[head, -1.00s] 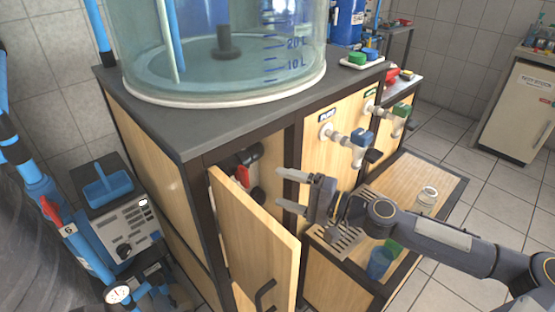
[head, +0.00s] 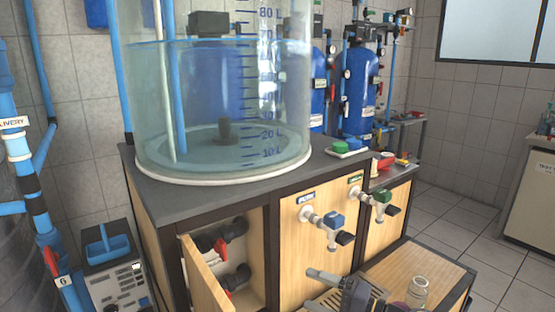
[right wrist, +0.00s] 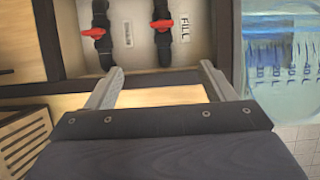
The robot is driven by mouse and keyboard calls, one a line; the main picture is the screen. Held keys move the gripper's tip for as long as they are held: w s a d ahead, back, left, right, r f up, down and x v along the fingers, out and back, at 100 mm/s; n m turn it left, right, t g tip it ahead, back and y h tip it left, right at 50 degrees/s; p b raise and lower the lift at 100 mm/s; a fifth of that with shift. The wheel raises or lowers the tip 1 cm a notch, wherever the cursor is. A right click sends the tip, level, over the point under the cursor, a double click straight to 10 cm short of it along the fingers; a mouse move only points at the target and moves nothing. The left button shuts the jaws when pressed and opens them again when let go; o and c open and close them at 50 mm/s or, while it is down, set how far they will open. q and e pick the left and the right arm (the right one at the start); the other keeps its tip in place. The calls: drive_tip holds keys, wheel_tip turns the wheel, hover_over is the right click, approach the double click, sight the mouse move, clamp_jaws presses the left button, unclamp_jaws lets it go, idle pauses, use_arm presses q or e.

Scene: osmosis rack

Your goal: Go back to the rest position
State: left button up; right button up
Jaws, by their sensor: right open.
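My right gripper (head: 312,288) is low in the head view, in front of the wooden cabinet (head: 315,245) and right of the open cabinet door (head: 203,277). Its two fingers are spread and empty. In the right wrist view the gripper (right wrist: 160,75) also has its fingers apart, with nothing between them. Beyond them is the cabinet's inside, with a red-handled valve (right wrist: 161,25) by a "FILL" label and a second red-handled valve (right wrist: 94,33). My left gripper is not in view.
A clear water tank (head: 222,110) stands on the dark cabinet top (head: 165,180). A blue-handled tap (head: 331,220) and a green-handled tap (head: 382,197) stick out of the front. A glass jar (head: 417,292) stands on the low wooden shelf (head: 440,268). Floor shows at the right.

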drive_tip(key=s+a+f+n+g+h, duration=0.4)
drive_tip(key=s+a+f+n+g, duration=0.15)
drive_tip(key=s+f, duration=0.3)
drive_tip(key=s+d+f+n+g+h, duration=0.1)
drive_tip(key=s+d+f+g+h, duration=0.15)
drive_tip(key=s+d+h, duration=0.45)
drive_tip(key=s+d+r+m+t, duration=0.2)
drive_tip(key=s+d+r+t, duration=0.2)
drive_tip(key=s+d+r, duration=0.5)
use_arm(q)
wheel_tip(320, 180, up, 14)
drive_tip(key=p, duration=1.3)
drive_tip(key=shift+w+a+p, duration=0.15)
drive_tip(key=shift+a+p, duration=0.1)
drive_tip(key=shift+p, duration=0.15)
use_arm(e)
wheel_tip(320, 180, up, 13)
drive_tip(key=d, duration=0.1)
drive_tip(key=shift+s+h, duration=0.3)
drive_tip(key=shift+s, duration=0.1)
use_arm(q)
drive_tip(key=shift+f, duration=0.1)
